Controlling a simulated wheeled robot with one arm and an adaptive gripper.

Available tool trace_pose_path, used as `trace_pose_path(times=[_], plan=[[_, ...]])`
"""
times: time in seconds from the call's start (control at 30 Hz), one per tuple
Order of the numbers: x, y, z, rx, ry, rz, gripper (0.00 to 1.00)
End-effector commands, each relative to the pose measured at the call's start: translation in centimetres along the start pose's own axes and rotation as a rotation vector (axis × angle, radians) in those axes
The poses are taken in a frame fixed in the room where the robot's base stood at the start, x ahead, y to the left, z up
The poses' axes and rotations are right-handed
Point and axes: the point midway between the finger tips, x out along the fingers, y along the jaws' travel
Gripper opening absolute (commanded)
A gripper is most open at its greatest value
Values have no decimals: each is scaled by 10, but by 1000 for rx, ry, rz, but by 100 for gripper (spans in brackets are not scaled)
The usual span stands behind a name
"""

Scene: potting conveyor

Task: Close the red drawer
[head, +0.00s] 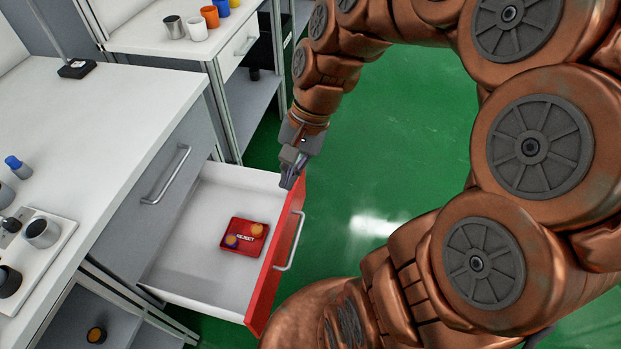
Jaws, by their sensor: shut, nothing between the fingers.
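The red drawer (283,240) is pulled well out of the white workbench. Its white inside shows, and its red front faces right with a silver bar handle (291,243). A red tray marked REJECT (246,250), holding small round orange and purple items, lies on the drawer floor. My gripper (288,183) is shut and empty. It is at the far top corner of the red front, overlapping its upper edge in the picture. I cannot tell whether it touches the drawer.
A closed grey drawer (155,190) sits left of the open one. The worktop (95,110) carries cups and a board at left. A second bench with several cups (196,27) stands behind. Green floor (375,150) is free to the right, partly covered by my arm.

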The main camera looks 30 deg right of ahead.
Motion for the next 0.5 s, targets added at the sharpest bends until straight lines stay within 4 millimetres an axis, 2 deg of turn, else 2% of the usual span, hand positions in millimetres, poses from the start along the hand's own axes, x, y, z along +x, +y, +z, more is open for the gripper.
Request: trace_pose_path(times=[0.03,0.27,0.37,0.5], plan=[[19,1,-24,89,-11,-43,0],[49,8,-116,507,-61,-234,0],[63,22,-159,701,-90,-319,0],[81,54,-221,976,-135,-439,0]])
